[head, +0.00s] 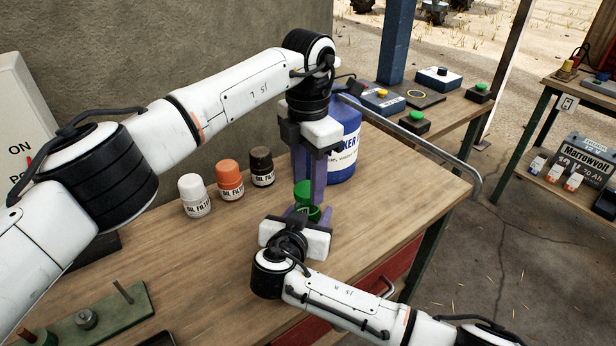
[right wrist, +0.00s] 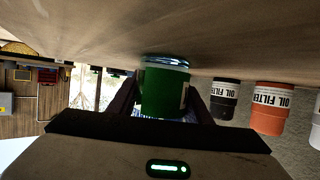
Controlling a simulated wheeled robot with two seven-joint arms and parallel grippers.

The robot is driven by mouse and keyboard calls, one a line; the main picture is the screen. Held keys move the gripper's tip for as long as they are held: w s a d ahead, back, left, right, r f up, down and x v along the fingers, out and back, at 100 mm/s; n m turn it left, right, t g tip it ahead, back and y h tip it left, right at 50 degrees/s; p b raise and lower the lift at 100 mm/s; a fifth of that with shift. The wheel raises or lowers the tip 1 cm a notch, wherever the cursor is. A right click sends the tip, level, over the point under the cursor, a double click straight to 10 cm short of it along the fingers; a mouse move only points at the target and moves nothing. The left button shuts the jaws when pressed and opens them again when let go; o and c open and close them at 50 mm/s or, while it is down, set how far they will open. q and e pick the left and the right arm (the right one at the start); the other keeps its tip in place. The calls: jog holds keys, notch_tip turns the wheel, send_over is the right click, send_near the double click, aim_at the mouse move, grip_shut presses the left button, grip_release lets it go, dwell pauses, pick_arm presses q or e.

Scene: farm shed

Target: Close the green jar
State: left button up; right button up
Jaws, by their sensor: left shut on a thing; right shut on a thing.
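The green jar (head: 313,213) stands on the wooden workbench (head: 372,216), near its middle, with my right gripper (head: 309,214) shut around its body. In the right wrist view the green jar (right wrist: 164,92) sits between the two fingers. My left gripper (head: 305,190) points straight down above it, shut on the green lid (head: 301,187). The lid is right over the jar's mouth. I cannot tell whether the lid is seated on the rim, as the fingers cover the join.
White (head: 194,196), orange (head: 229,180) and black (head: 262,166) oil filters stand left of the jar. A large blue container (head: 345,140) stands close behind my left gripper. A green metal fixture with pegs (head: 90,322) lies at the front left. The bench is clear right of the jar.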

pick_arm(q)
jog(key=shift+f, duration=0.6)
jog(key=shift+f, duration=0.6)
jog(key=m, duration=0.6)
jog(key=shift+m, duration=0.4)
jog(key=m, duration=0.4)
jog(key=shift+s, duration=0.1)
jog(key=m, duration=0.4)
jog(key=shift+m, duration=0.4)
jog(key=m, duration=0.6)
jog(key=shift+a+m, duration=0.1)
jog(key=shift+m, duration=0.2)
jog(key=m, duration=0.7)
